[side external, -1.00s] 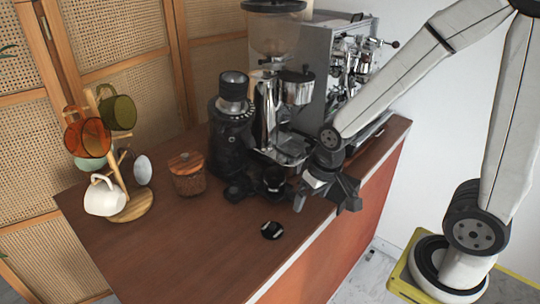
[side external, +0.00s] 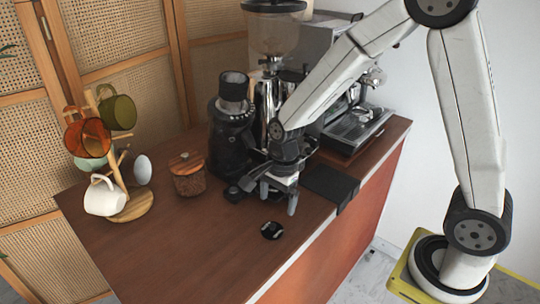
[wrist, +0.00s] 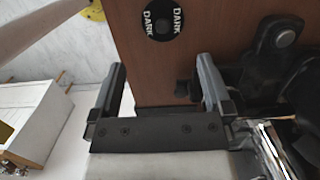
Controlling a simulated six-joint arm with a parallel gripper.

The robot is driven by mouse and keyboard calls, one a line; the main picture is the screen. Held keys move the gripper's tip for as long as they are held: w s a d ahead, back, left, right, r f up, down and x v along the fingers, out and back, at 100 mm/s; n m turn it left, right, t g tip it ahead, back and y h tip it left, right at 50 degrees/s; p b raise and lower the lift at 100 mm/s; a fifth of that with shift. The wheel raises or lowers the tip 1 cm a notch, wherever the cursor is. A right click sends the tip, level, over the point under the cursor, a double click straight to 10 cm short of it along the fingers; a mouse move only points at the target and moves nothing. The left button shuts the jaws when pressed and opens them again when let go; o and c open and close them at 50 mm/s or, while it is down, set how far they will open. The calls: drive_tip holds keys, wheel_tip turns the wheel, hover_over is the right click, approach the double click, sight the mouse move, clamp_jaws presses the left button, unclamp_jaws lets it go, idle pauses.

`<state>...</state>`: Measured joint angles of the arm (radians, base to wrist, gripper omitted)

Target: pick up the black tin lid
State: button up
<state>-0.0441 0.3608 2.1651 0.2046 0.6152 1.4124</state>
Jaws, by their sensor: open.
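The black tin lid (side external: 272,230) lies flat on the brown wooden counter, near its front edge. In the wrist view the lid (wrist: 163,19) is a black disc with white "DARK" lettering, beyond my fingertips. My gripper (side external: 278,199) is above the counter, a short way behind the lid in the side view. In the wrist view my gripper (wrist: 160,80) is open and empty, its two fingers spread with bare counter and floor between them. The lid is apart from both fingers.
A wooden-lidded jar (side external: 188,178) and a mug tree (side external: 130,205) with several mugs stand to the left. A black grinder (side external: 232,140) and the espresso machine (side external: 355,125) stand behind. A black mat (side external: 330,184) lies right of my gripper. The front left counter is clear.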

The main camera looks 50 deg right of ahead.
sight(272, 224)
drive_tip(key=shift+f, duration=0.1)
drive_tip(key=shift+a+f, duration=0.2)
drive_tip(key=shift+f, duration=1.05)
drive_tip(key=shift+w+a+f, duration=0.1)
drive_tip(key=shift+a+f, duration=0.1)
drive_tip(key=shift+f, duration=1.1)
drive_tip(key=shift+w+a+f, duration=0.1)
drive_tip(key=shift+a+f, duration=0.1)
drive_tip(key=shift+f, duration=1.1)
drive_tip(key=shift+c, duration=0.2)
drive_tip(key=c, duration=1)
drive_tip(key=shift+o, duration=0.2)
drive_tip(key=shift+r, duration=0.2)
